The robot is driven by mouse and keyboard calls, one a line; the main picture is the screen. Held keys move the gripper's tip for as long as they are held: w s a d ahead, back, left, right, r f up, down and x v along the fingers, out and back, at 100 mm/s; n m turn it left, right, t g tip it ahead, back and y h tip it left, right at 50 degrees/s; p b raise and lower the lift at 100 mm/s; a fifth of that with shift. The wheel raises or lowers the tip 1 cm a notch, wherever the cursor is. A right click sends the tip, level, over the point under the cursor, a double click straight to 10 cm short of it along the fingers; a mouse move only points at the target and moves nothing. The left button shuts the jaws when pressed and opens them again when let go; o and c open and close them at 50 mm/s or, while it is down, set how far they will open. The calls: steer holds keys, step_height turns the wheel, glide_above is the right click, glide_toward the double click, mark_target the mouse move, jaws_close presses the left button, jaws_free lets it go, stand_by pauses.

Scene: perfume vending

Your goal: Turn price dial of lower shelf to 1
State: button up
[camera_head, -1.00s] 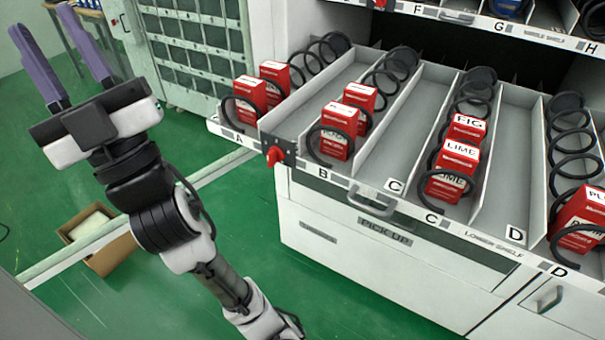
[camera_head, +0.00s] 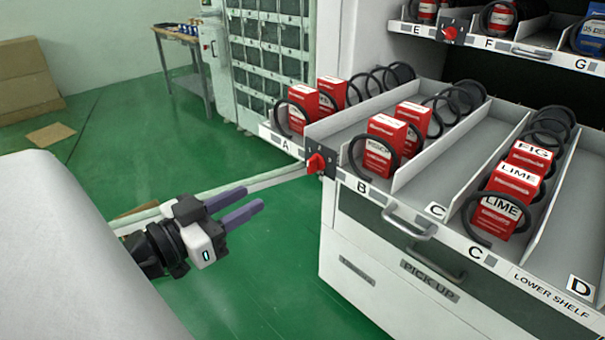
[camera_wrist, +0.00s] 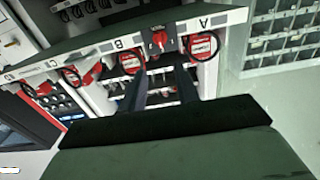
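The lower shelf's price dial is a red knob (camera_head: 316,163) on a dark plate, on the shelf's front edge between labels A and B. Its number setting is too small to read. The knob also shows in the wrist view (camera_wrist: 158,38), just beyond and between my finger tips. My gripper (camera_head: 254,198) is open and empty, with its two purple fingers parallel and apart. It is left of the dial and slightly lower in the head view, pointing toward the machine without touching it. The lower shelf (camera_head: 545,290) is pulled out.
Red perfume boxes (camera_head: 380,150) stand in black spiral coils on the shelf. A handle (camera_head: 410,222) and the pick-up drawer (camera_head: 430,282) are below. A second red dial (camera_head: 450,33) is on the upper shelf. Open green floor (camera_head: 270,270) lies left of the machine.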

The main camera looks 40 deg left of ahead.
mark_target(308, 166)
steer(key=w+p, duration=0.1)
steer(key=w, duration=0.3)
steer(key=w+p, duration=0.1)
steer(key=w, duration=0.4)
steer(key=w+d+p, duration=0.1)
steer(key=w, duration=0.3)
steer(key=shift+w, duration=0.25)
steer(key=shift+c, duration=0.3)
jaws_close()
